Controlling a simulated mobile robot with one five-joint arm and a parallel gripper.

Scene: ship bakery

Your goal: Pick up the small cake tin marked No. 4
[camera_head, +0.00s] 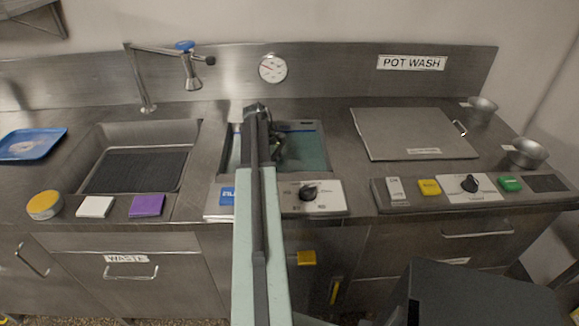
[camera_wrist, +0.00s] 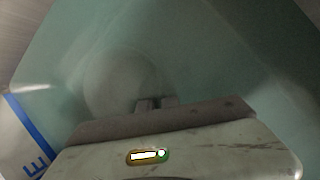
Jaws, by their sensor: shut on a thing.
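My gripper (camera_wrist: 156,103) reaches into the sink basin of cloudy green water (camera_head: 308,150). Its fingertips are close together at the edge of a dim, pale round thing (camera_wrist: 115,80) in the water, and it is shut on this thing. The thing looks like a round tin, but the murk blurs it and no number can be read on it. In the head view, my arm hides most of the gripper and what it holds. Two small metal tins with pale tags stand on the right of the counter, one at the back (camera_head: 482,110) and one nearer (camera_head: 526,154); their tags cannot be read.
A metal lid (camera_head: 400,130) with a handle covers the area right of the basin. A control panel with a dial (camera_head: 309,192) lines the basin's front edge. An empty-looking sink (camera_head: 150,131) and a tap (camera_head: 188,68) are to the left, beyond them a blue tray (camera_head: 30,145).

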